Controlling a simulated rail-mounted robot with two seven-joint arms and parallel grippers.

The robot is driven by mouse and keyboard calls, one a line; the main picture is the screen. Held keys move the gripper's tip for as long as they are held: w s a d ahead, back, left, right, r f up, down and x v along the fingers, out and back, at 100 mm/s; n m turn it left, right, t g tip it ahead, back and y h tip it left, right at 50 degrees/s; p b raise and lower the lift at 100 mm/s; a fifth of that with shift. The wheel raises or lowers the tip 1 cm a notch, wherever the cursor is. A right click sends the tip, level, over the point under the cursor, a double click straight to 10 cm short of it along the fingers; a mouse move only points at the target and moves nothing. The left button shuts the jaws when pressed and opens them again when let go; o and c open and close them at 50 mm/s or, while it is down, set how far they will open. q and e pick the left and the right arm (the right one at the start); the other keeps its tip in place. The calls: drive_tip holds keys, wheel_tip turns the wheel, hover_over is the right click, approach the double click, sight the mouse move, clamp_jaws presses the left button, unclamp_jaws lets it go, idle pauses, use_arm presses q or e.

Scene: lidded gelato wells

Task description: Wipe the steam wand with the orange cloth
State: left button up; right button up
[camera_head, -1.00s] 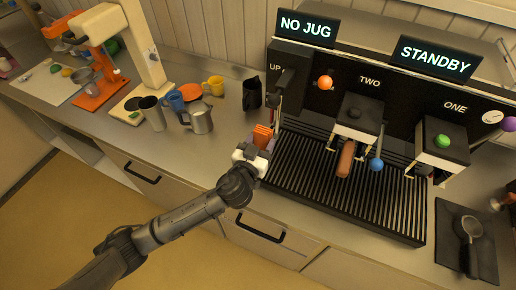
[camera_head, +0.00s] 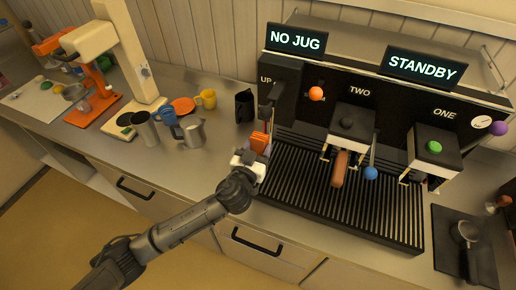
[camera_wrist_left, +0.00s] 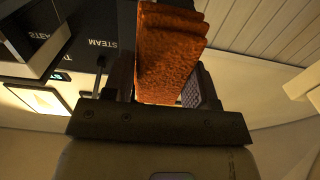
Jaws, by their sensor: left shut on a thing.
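The orange cloth (camera_head: 259,142) is held upright in my left gripper (camera_head: 254,155), at the left front corner of the coffee machine. In the left wrist view the cloth (camera_wrist_left: 170,50) stands as a thick folded pad between the fingers, which are shut on it. The steam wand is hard to make out; a thin dark shape hangs under the machine's left end, just behind the cloth. I cannot tell whether the cloth touches it. The STEAM label shows on the machine's dark front (camera_wrist_left: 108,25) in the left wrist view. My right gripper is not in view.
The drip tray (camera_head: 335,200) lies right of my gripper. A portafilter handle (camera_head: 340,170) juts out above it. A metal jug (camera_head: 190,133), a black jug (camera_head: 244,106) and a yellow cup (camera_head: 207,99) stand left. A knock mat (camera_head: 450,265) lies at the right.

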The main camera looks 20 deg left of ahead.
use_arm(q)
drive_tip(key=shift+w, duration=0.45)
drive_tip(key=shift+w+b, duration=0.35)
drive_tip(key=shift+w, duration=0.15)
drive_tip(key=shift+d, duration=0.1)
drive_tip(key=shift+s+d, duration=0.15)
drive_tip(key=shift+d, duration=0.85)
drive_tip(key=shift+s+d, duration=0.1)
drive_tip(key=shift+d, duration=0.8)
drive_tip(key=shift+b, duration=0.35)
drive_tip(key=shift+w+a, duration=0.2)
drive_tip(key=shift+w+a, duration=0.1)
drive_tip(key=shift+a, duration=1.75)
